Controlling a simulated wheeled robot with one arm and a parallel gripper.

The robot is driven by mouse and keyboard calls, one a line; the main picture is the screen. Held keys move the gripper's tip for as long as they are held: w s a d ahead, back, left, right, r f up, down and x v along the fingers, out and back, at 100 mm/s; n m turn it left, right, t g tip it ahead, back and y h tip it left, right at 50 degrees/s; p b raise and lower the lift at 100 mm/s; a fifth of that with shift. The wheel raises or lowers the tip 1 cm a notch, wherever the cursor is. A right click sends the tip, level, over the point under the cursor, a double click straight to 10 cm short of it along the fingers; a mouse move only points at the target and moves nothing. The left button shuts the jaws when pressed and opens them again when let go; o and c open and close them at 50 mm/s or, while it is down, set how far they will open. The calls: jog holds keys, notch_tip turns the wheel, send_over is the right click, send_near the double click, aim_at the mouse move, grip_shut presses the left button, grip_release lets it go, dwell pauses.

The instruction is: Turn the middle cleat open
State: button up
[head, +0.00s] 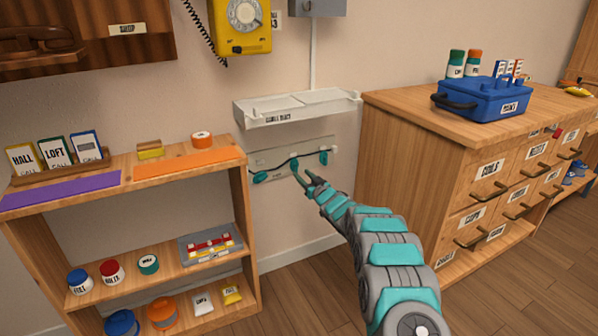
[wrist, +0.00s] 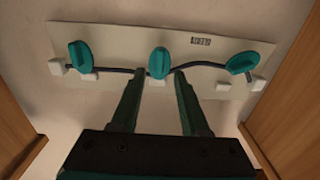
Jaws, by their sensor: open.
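A pale wall plate (wrist: 110,40) carries three teal cleats and a dark cable running across it. The middle cleat (wrist: 159,62) stands upright in the wrist view. The left cleat (wrist: 79,56) is also near upright, and the right cleat (wrist: 242,61) is tilted. In the head view the plate (head: 275,160) is on the wall between the shelf and the cabinet. My gripper (wrist: 152,74) is open and pointed at the plate, its fingers below and to either side of the middle cleat. I cannot tell whether they touch it.
A white cable tray (head: 298,106) juts from the wall above the plate. A wooden shelf unit (head: 250,225) stands to the left and a wooden drawer cabinet (head: 400,165) to the right, leaving a gap where my arm reaches in. White blocks sit along the cable.

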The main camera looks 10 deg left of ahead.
aim_at(297, 169)
jog(key=shift+x, duration=1.6)
jog(key=shift+w+a+p, duration=0.2)
jog(key=shift+w+p, duration=0.05)
jog(key=shift+p, duration=0.05)
grip_shut()
